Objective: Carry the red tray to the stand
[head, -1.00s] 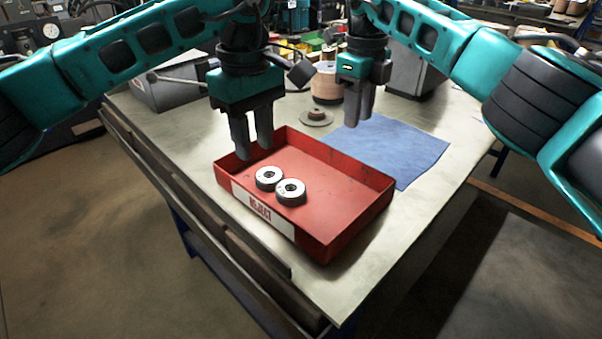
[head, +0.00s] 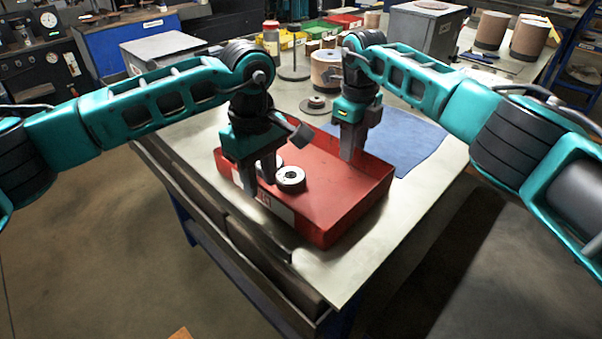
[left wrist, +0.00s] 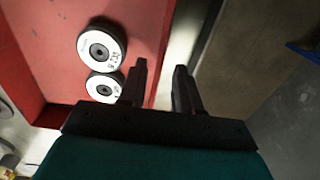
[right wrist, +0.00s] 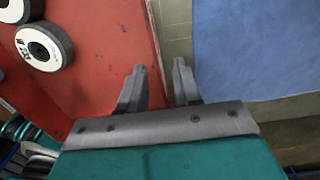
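The red tray (head: 335,195) lies on the metal bench with a white label on its near-left side. Two grey-white discs (head: 291,179) sit inside it, one partly hidden behind my left gripper in the head view. My left gripper (head: 258,187) is at the near-left wall; in the left wrist view its fingers (left wrist: 160,68) are apart, one over each side of that wall. My right gripper (head: 352,155) is at the far wall; in the right wrist view its fingers (right wrist: 159,68) are apart with the wall's edge between them. I cannot make out which thing is the stand.
A blue cloth (head: 405,140) lies behind the tray. A small disc on a round plate (head: 316,104) and a brown spool (head: 326,70) stand further back.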

